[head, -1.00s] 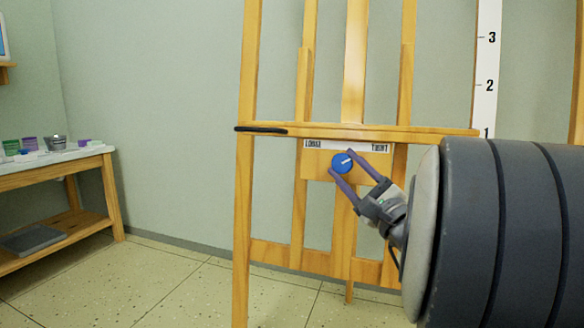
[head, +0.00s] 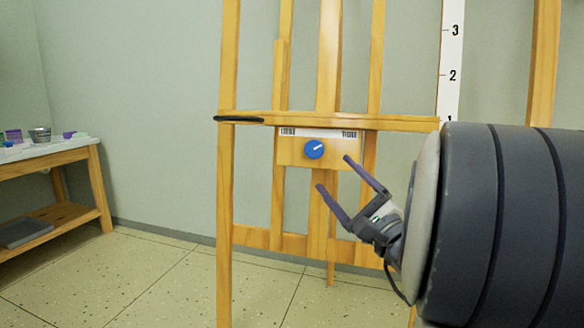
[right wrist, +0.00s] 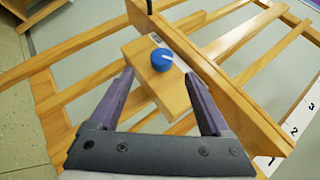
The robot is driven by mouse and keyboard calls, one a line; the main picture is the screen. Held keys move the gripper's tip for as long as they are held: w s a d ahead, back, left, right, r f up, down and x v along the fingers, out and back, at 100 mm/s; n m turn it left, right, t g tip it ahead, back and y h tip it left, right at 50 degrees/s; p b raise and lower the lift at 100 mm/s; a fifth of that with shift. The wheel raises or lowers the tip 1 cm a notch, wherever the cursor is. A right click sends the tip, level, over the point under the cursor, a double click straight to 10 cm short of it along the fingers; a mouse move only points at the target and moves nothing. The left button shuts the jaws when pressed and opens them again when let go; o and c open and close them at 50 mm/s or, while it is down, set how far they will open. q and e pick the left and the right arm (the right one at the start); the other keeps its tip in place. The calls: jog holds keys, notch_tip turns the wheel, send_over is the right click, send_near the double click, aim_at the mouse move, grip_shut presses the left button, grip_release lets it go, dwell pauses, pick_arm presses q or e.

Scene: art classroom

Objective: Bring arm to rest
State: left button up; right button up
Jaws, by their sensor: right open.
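My right gripper (head: 333,180) is open and empty, below and to the right of a blue knob (head: 314,149) in the head view. The knob has a white pointer mark and sits on a wooden block with a labelled strip, on the wooden easel (head: 228,190). In the right wrist view the blue knob (right wrist: 161,59) shows beyond the two purple fingers (right wrist: 163,100), apart from them. My right arm fills the right of the head view. My left gripper is in neither view.
A black strip (head: 238,119) lies at the left end of the easel's ledge. A white numbered scale (head: 451,60) stands behind on the right. A low table (head: 50,155) with cups and a metal pot (head: 40,134) is at the far left. The floor between is clear.

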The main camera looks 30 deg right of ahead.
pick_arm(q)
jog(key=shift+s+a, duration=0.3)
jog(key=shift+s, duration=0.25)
pick_arm(e)
jog(key=shift+v, duration=0.95)
jog(key=shift+s+d, duration=0.1)
jog(key=shift+d, duration=0.15)
